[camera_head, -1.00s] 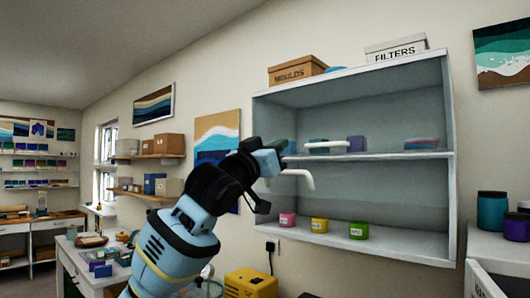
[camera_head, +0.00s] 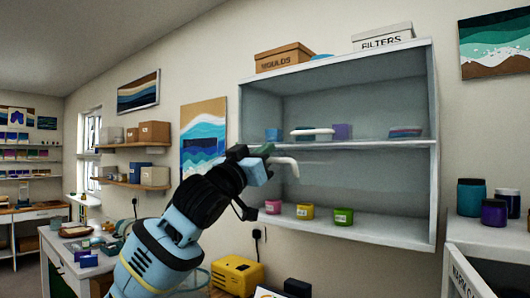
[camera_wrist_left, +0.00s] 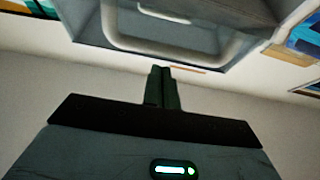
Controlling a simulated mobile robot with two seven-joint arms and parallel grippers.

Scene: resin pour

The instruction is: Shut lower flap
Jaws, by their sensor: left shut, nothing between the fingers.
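The wall cabinet (camera_head: 435,200) hangs with its shelves showing. A white curved handle (camera_head: 285,163) stands out in front of its lower left part. I take it for the lower flap's, but the pane itself is not clear. Another white handle (camera_head: 312,132) shows higher, before the middle shelf. My left gripper (camera_head: 264,149) is at the cabinet's left front, beside the lower handle in the picture. I cannot tell if they touch. In the left wrist view my left gripper's dark fingers (camera_wrist_left: 163,72) are shut and empty. A pale rounded bar (camera_wrist_left: 175,57) lies beyond them. My right gripper is not in view.
Pink, yellow and green jars (camera_head: 343,216) stand on the cabinet's bottom. Boxes, one a moulds box (camera_head: 284,60), sit on top. A yellow case (camera_head: 238,274) is below. Dark jars (camera_head: 493,212) stand on a unit at the right. The air before the cabinet's right half looks clear.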

